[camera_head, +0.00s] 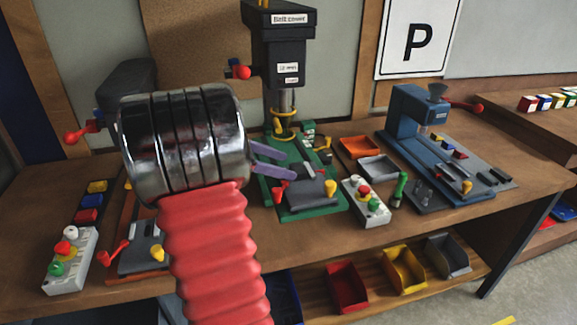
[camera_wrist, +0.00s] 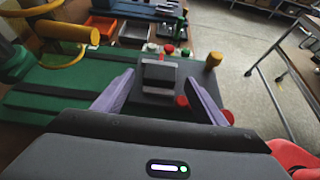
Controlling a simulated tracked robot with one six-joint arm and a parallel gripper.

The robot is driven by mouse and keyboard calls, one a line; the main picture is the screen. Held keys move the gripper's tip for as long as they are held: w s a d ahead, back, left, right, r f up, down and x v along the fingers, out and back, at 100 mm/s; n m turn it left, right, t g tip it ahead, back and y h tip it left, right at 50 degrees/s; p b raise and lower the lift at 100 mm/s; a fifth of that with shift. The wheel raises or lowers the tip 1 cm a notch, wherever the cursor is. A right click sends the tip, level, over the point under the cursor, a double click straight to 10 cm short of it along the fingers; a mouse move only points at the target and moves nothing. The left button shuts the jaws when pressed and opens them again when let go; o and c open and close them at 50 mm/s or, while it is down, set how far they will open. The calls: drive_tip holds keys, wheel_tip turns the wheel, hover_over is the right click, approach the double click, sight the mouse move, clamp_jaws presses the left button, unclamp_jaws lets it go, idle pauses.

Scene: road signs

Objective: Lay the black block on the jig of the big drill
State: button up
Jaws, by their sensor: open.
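The big drill (camera_head: 280,55) is the tall black machine at the back centre, on a green base (camera_head: 305,213). Its jig (camera_head: 315,192) is a dark grey plate on that base. In the wrist view a black block (camera_wrist: 158,78) with a greyer top sits on the jig (camera_wrist: 183,97). A small grey piece, seemingly this block, shows at the jig's back in the head view (camera_head: 308,171). My gripper (camera_head: 293,166) is open, its two purple fingers reaching over the jig. In the wrist view the fingers lie either side of the block, with visible gaps.
A button box (camera_head: 366,200) stands right of the jig, with orange (camera_head: 360,147) and grey (camera_head: 379,168) trays behind. Yellow (camera_head: 330,188) and red knobs edge the jig. A blue drill (camera_head: 418,112) stands right. Coloured blocks (camera_head: 88,215) lie left.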

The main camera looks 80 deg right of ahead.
drive_tip(key=v, duration=0.8)
drive_tip(key=shift+w+a, duration=0.15)
drive_tip(key=shift+w, duration=0.15)
drive_tip(key=shift+r, duration=0.15)
drive_tip(key=shift+a, duration=0.1)
drive_tip(key=w+a+f+m+t+y, duration=0.1)
drive_tip(key=w+a+t, duration=0.4)
drive_tip(key=a, duration=0.8)
drive_tip(key=w+a+f+m+t, duration=0.15)
drive_tip(key=w+a+t, duration=0.25)
drive_tip(key=a, duration=0.8)
drive_tip(key=a+f+m+t+y, duration=0.2)
drive_tip(key=a+t+y, duration=0.3)
drive_tip(key=a, duration=1.8)
drive_tip(key=shift+s+a+f+m+t, duration=0.2)
drive_tip(key=shift+s+a+m+t, duration=0.2)
drive_tip(key=shift+m+t, duration=0.5)
